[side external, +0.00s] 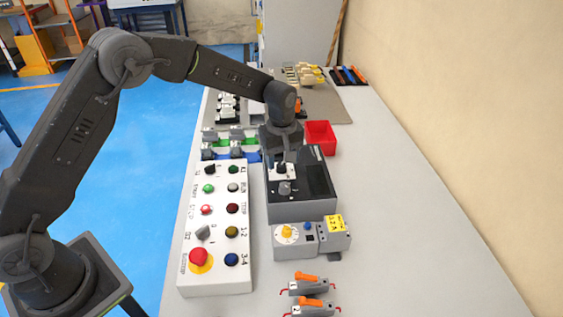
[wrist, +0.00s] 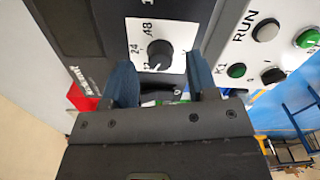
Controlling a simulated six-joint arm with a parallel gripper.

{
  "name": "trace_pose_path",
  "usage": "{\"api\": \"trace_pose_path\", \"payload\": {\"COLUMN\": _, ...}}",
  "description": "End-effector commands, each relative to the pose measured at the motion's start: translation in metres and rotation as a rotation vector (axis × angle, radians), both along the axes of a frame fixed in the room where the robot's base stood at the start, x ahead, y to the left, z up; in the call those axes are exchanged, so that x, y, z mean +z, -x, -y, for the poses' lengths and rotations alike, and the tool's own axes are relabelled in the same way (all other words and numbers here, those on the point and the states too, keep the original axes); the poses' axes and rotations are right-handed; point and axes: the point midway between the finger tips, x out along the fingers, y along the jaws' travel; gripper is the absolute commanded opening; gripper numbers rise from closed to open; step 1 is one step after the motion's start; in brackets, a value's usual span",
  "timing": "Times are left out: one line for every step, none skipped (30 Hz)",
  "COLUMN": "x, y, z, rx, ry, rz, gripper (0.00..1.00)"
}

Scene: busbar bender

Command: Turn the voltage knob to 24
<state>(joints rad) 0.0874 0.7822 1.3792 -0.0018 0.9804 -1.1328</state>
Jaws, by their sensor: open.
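The voltage knob (wrist: 160,53) is a small round black knob on a white plate (wrist: 172,28) with the marks 12, 24 and 48. Its light pointer line slants toward the lower left, near the 12, which is partly covered. In the side view the white plate (side external: 275,178) sits on the dark-topped grey box (side external: 316,178), below my gripper (side external: 282,157). In the wrist view my gripper (wrist: 159,65) is open, with one blue finger on each side of the knob and apparent gaps between. Whether the fingertips reach down to the knob's height is unclear.
A white button panel (side external: 218,270) stands close on the left of the box. A grey device with a yellow-white dial (side external: 287,234) is in front. A red bin (side external: 319,136) is behind. The bench at right (side external: 410,200) is clear.

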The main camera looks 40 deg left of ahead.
Motion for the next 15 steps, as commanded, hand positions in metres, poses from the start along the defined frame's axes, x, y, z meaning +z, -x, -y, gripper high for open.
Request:
{"api": "trace_pose_path", "payload": {"x": -0.006, "y": 0.0002, "z": 0.0, "rx": 0.0, "ry": 0.0, "rz": -0.001, "gripper": 0.53}}
{"api": "trace_pose_path", "payload": {"x": -0.0082, "y": 0.0001, "z": 0.0, "rx": 0.0, "ry": 0.001, "rz": -0.001, "gripper": 0.53}}
{"api": "trace_pose_path", "payload": {"x": -0.0107, "y": 0.0001, "z": 0.0, "rx": 0.0, "ry": 0.0, "rz": 0.0, "gripper": 0.53}}
{"api": "trace_pose_path", "payload": {"x": -0.0121, "y": 0.0001, "z": 0.0, "rx": 0.0, "ry": 0.0, "rz": 0.0, "gripper": 0.53}}
{"api": "trace_pose_path", "payload": {"x": -0.0133, "y": 0.0001, "z": 0.0, "rx": 0.0, "ry": 0.0, "rz": 0.0, "gripper": 0.53}}
{"api": "trace_pose_path", "payload": {"x": -0.0145, "y": 0.0001, "z": 0.0, "rx": 0.0, "ry": 0.0, "rz": 0.0, "gripper": 0.53}}
{"api": "trace_pose_path", "payload": {"x": -0.0151, "y": 0.0001, "z": 0.0, "rx": 0.0, "ry": 0.0, "rz": 0.0, "gripper": 0.53}}
{"api": "trace_pose_path", "payload": {"x": -0.0154, "y": 0.0001, "z": 0.0, "rx": 0.0, "ry": 0.001, "rz": 0.001, "gripper": 0.53}}
{"api": "trace_pose_path", "payload": {"x": -0.0156, "y": 0.0001, "z": 0.0, "rx": 0.0, "ry": 0.001, "rz": 0.001, "gripper": 0.53}}
{"api": "trace_pose_path", "payload": {"x": -0.0156, "y": 0.0, "z": 0.0, "rx": 0.0, "ry": 0.001, "rz": 0.001, "gripper": 0.53}}
{"api": "trace_pose_path", "payload": {"x": -0.0156, "y": 0.0001, "z": 0.0, "rx": 0.0, "ry": 0.001, "rz": 0.001, "gripper": 0.53}}
{"api": "trace_pose_path", "payload": {"x": -0.0155, "y": 0.0001, "z": 0.0, "rx": 0.0, "ry": 0.001, "rz": 0.001, "gripper": 0.53}}
{"api": "trace_pose_path", "payload": {"x": -0.0155, "y": 0.0001, "z": 0.0, "rx": 0.0, "ry": 0.001, "rz": 0.001, "gripper": 0.53}}
{"api": "trace_pose_path", "payload": {"x": -0.0154, "y": 0.0001, "z": 0.0, "rx": 0.0, "ry": 0.001, "rz": 0.001, "gripper": 0.53}}
{"api": "trace_pose_path", "payload": {"x": -0.0154, "y": 0.0001, "z": 0.0, "rx": 0.0, "ry": 0.001, "rz": 0.001, "gripper": 0.5}}
